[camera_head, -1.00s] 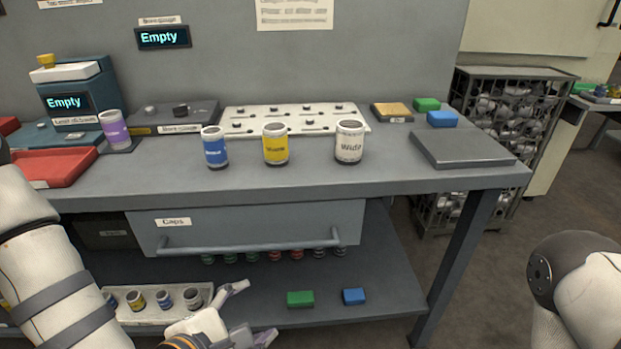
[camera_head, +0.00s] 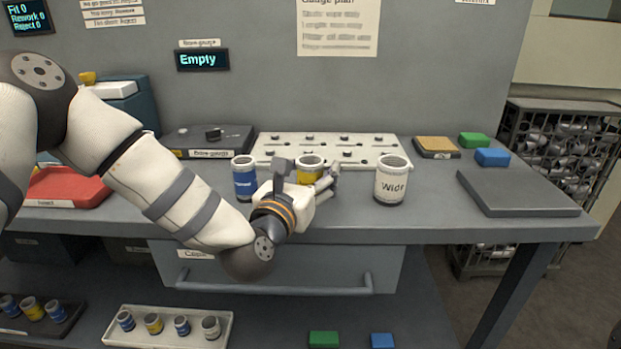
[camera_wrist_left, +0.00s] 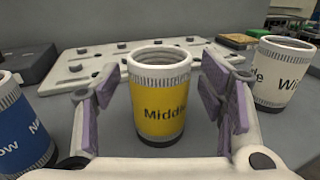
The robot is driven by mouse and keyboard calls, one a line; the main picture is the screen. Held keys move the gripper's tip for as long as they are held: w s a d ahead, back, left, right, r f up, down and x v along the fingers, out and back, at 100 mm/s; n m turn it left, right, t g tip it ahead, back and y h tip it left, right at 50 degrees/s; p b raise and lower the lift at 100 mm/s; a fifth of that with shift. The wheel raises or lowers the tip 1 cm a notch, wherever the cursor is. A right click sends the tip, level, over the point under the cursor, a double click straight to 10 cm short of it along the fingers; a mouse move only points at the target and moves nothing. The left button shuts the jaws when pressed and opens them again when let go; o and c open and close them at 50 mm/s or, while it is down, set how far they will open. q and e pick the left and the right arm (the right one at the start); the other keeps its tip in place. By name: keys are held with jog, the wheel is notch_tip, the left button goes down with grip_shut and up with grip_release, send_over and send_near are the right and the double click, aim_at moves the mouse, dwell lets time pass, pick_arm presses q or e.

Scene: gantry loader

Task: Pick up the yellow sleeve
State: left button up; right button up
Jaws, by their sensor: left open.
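The yellow sleeve (camera_head: 310,167) stands upright on the bench, partly hidden behind my left gripper in the head view. In the left wrist view the yellow sleeve (camera_wrist_left: 160,105) reads "Middle" and has a white rim. My left gripper (camera_head: 308,180) is open. Its fingers, with purple pads, stand on both sides of the sleeve, with a gap on each side in the wrist view (camera_wrist_left: 165,110). The blue sleeve (camera_head: 244,178) stands to the left and the white "Wide" sleeve (camera_head: 390,182) to the right. My right gripper is not in view.
A white pegged plate (camera_head: 270,148) lies behind the sleeves. A grey slab (camera_head: 520,193) lies on the right of the bench (camera_head: 440,215). A red tray (camera_head: 65,190) is at the left. A closed drawer (camera_head: 300,268) is below the bench top.

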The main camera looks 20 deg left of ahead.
pick_arm(q)
jog(key=shift+w, duration=0.15)
jog(key=c, duration=1.3)
jog(key=shift+r, duration=0.1)
